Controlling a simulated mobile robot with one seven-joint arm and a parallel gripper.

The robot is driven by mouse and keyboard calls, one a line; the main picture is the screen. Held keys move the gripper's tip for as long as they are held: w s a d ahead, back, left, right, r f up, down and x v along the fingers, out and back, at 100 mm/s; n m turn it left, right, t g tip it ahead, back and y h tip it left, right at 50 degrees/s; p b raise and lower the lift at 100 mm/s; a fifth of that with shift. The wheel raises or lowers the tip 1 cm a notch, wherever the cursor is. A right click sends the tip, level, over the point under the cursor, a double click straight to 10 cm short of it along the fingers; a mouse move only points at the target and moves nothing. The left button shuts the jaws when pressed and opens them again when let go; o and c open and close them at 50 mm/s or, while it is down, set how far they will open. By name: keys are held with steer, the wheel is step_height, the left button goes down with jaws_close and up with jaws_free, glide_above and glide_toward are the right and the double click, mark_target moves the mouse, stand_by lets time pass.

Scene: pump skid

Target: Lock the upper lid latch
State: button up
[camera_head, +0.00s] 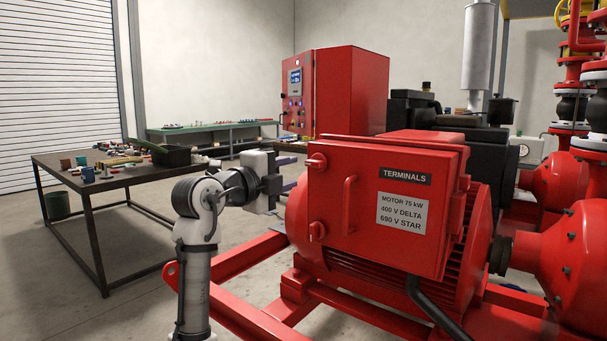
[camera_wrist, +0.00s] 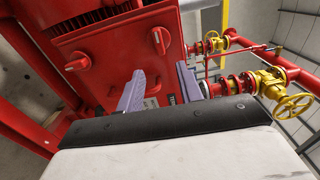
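The upper lid latch (camera_head: 317,161) is a red knob at the upper left corner of the red terminal box lid (camera_head: 365,250). A similar lower latch (camera_head: 317,231) sits below it, and a red bar handle (camera_head: 349,204) stands to the right of both. My gripper (camera_head: 287,172) is left of the box, near the upper latch's height, and looks apart from it. In the wrist view my gripper (camera_wrist: 160,85) has its two pale purple fingers spread and empty. There the upper latch (camera_wrist: 160,40) appears beyond the fingers, and the lower latch (camera_wrist: 78,61) is farther left.
The red motor (camera_head: 480,235) and its skid rail (camera_head: 245,257) lie around and below the box. A dark workbench (camera_head: 120,175) with small items stands at left. A red control cabinet (camera_head: 345,90) is behind. The wrist view shows a yellow valve wheel (camera_wrist: 292,106) at right.

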steer(key=v, duration=0.5)
